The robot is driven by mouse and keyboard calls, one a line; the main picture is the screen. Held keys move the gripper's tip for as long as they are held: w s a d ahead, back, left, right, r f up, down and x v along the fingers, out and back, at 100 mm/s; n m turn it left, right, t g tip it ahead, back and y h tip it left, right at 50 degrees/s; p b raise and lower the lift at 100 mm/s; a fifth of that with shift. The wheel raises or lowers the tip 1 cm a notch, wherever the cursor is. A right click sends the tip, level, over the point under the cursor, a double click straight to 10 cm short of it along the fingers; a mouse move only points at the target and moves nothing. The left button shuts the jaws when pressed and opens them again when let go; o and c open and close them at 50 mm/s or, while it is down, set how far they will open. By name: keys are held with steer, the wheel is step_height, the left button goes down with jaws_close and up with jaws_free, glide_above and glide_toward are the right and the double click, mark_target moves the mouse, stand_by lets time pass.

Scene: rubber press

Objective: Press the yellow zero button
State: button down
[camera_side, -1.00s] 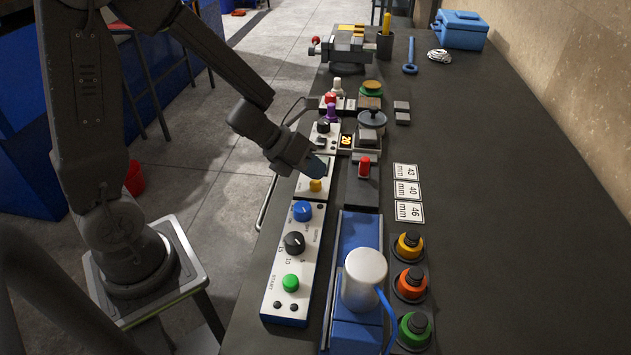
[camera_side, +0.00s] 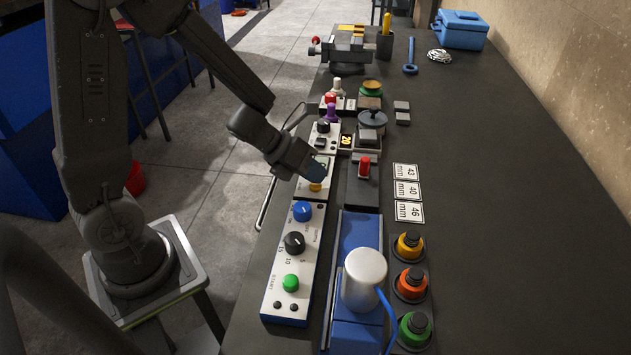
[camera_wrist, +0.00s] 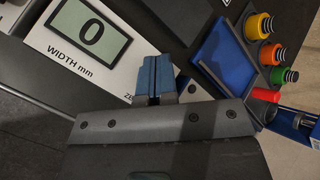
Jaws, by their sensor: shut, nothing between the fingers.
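The yellow zero button (camera_side: 315,187) sits on a small white panel (camera_side: 302,188) on the bench in the side view. My gripper (camera_side: 318,174) is shut and empty, with its blue fingertips at the button and covering its upper part. I cannot tell whether they touch it. In the wrist view, the shut blue fingers (camera_wrist: 154,75) lie over the panel's lower right part, and the button is hidden. The panel's display (camera_wrist: 90,38) reads 0, above the words "WIDTH mm".
A control box with a blue knob (camera_side: 302,211), a black knob (camera_side: 294,243) and a green button (camera_side: 290,283) stands in front of the panel. A red-handled part (camera_side: 364,166) stands to the right.

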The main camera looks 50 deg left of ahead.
steer(key=shift+f, duration=0.25)
stand_by(0.4)
steer(key=shift+r, duration=1.25)
steer(key=shift+r, duration=0.1)
steer(key=shift+r, duration=2.35)
steer(key=shift+r, duration=0.1)
